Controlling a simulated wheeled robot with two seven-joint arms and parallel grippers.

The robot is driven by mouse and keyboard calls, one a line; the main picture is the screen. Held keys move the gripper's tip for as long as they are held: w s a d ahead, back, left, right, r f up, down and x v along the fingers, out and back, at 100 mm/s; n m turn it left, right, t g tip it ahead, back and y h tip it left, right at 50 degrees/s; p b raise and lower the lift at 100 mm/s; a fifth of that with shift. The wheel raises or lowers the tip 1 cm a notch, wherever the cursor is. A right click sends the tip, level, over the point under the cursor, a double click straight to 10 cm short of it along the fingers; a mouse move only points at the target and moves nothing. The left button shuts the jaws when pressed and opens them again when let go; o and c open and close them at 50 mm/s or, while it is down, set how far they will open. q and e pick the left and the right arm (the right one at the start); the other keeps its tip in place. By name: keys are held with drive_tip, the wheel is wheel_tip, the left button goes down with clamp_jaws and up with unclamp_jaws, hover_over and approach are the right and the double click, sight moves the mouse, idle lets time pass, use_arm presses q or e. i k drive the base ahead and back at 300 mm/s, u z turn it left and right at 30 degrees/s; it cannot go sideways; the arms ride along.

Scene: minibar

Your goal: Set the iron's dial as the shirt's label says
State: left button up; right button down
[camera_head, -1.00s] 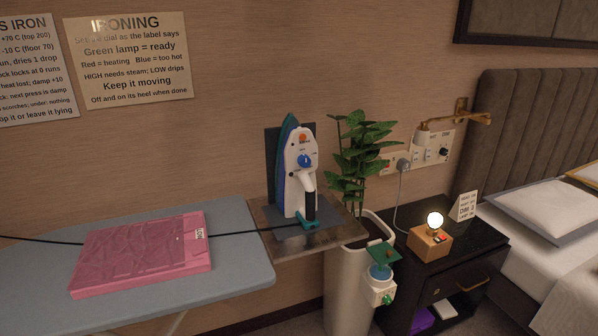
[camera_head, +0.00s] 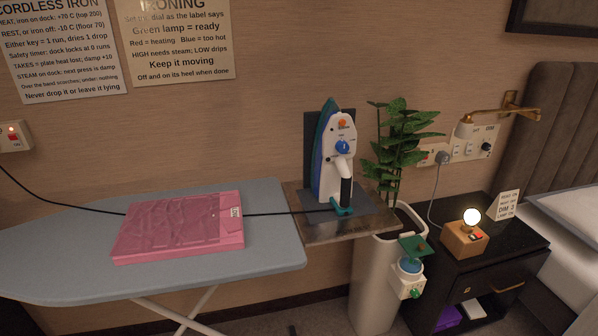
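The iron (camera_head: 335,150) stands upright on its heel on the dock (camera_head: 318,225) at the right end of the ironing board. Its body is white with a blue-edged soleplate. The folded pink shirt (camera_head: 178,228) lies flat on the board (camera_head: 270,200). A small white label (camera_head: 236,212) is at its right edge; its print is not legible. Neither of my grippers is in view.
A plant (camera_head: 400,140), a bin-like stand (camera_head: 375,290) with a green-topped device, and a black nightstand (camera_head: 505,250) with a lit lamp (camera_head: 471,217) stand right. Ironing notices (camera_head: 180,40) hang on the wall.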

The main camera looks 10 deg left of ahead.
sight(341, 147)
drive_tip(key=u, duration=0.3)
drive_tip(key=k, duration=0.4)
drive_tip(key=u, duration=1.4)
drive_tip(key=i, duration=0.3)
drive_tip(key=z, duration=0.85)
drive_tip(key=i, duration=0.75)
drive_tip(key=z, duration=0.8)
